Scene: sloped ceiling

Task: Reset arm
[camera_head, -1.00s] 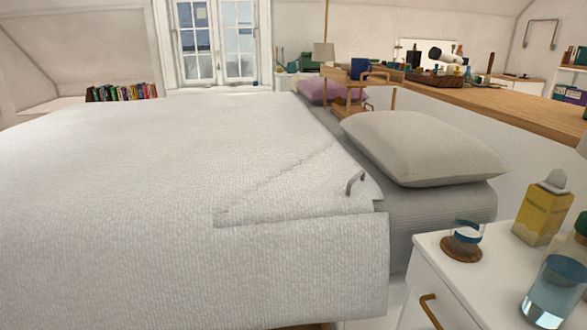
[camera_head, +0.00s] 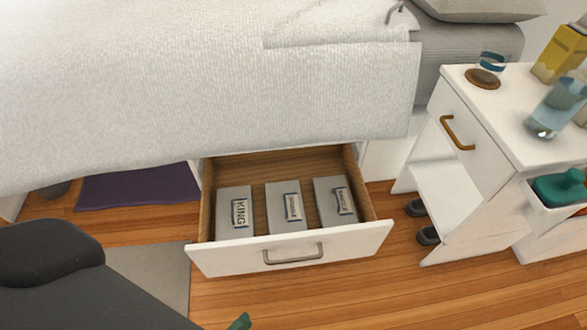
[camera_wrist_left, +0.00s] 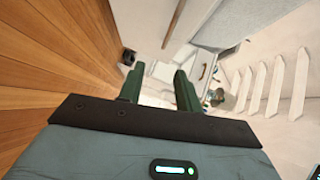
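In the head view, my left arm comes in dark at the lower left. A green fingertip of my left gripper (camera_head: 240,321) just shows at the bottom edge, in front of the open drawer and apart from it. In the left wrist view, the two green fingers of my left gripper (camera_wrist_left: 158,86) are spread with a gap between them. Nothing is held in the gap. My right gripper is in neither view.
An open under-bed drawer (camera_head: 292,252) holds several grey labelled boxes (camera_head: 287,205). The bed (camera_head: 200,80) is behind it. A white nightstand (camera_head: 480,125) with a glass and bottles stands at the right. Wooden floor (camera_head: 330,298) is clear in front of the drawer.

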